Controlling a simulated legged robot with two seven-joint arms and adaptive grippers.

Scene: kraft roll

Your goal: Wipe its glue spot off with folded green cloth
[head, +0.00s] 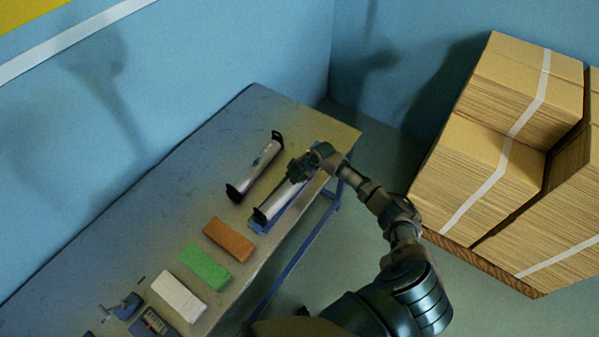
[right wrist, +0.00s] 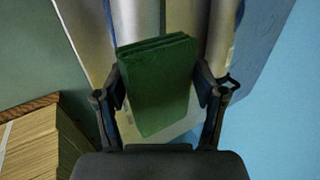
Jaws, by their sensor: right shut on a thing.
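My right gripper (right wrist: 158,92) is shut on the folded green cloth (right wrist: 158,88), a dark green layered pad between its two fingers. In the head view the right gripper (head: 303,166) is over the upper end of the near metal roller (head: 280,200); the cloth is hardly visible there. I cannot tell if the cloth touches the roller. A second metal roller (head: 254,168) with black end plates lies beside it, towards the wall, with a small bluish patch (head: 257,161) on it. No glue spot shows clearly on the near roller. My left gripper is not in view.
On the table (head: 130,205) lie an orange-brown block (head: 229,240), a green block (head: 206,267), a white block (head: 179,297) and a small dark device (head: 155,322). Stacked cardboard (head: 510,140) stands on a pallet at right. The table's wall side is clear.

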